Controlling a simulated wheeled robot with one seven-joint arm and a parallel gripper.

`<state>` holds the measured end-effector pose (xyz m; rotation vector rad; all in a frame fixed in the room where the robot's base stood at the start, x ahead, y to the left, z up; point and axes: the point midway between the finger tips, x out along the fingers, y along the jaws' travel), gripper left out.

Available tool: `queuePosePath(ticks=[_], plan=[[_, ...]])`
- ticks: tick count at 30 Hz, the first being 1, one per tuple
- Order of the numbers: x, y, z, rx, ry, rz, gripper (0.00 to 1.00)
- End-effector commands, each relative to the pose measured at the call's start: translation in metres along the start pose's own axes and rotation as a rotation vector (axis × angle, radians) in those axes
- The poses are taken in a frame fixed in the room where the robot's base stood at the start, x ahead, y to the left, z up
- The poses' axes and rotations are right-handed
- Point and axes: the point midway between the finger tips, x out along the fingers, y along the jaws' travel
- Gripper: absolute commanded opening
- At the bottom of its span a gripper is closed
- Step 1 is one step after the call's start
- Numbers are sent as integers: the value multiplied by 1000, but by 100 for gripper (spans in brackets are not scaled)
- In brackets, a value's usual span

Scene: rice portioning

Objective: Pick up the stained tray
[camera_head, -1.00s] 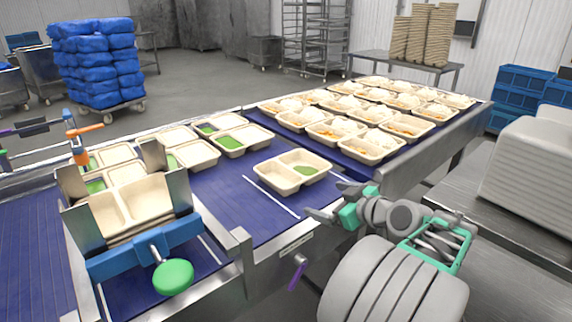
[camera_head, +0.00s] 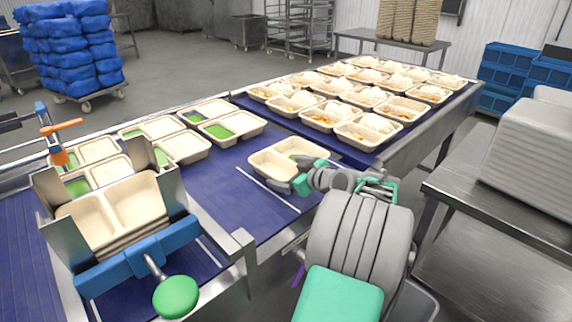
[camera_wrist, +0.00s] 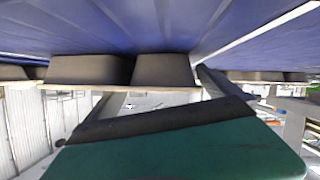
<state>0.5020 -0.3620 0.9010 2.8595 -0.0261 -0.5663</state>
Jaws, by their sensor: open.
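A lone beige two-compartment tray (camera_head: 268,165) sits on the blue belt. Green shows in its right compartment, partly hidden by my gripper. I take it for the stained tray, but cannot tell a stain from contents. My gripper (camera_head: 296,175) is open at the tray's near right end, with its fingers low by the rim. I cannot tell whether they touch it.
Rows of filled trays (camera_head: 365,130) stand on the belt behind. Trays with green portions (camera_head: 232,127) stand to the left. A metal holder with a blue clamp (camera_head: 140,258) and stacked trays is at front left. A steel table (camera_head: 490,215) stands right.

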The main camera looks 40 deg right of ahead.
Motion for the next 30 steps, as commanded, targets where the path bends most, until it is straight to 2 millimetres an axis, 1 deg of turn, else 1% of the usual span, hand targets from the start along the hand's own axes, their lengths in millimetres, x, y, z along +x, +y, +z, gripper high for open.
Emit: queuePosePath(ticks=[1,3,9,27,28,30], plan=[[8,-1,-1,-1,1,-3,100],[13,-1,-1,-2,1,-1,100],[14,0,-1,-2,1,1,100],[14,-1,-1,-2,1,-1,51],[14,-1,-1,-2,1,-1,49],[14,-1,-1,-2,1,-1,49]])
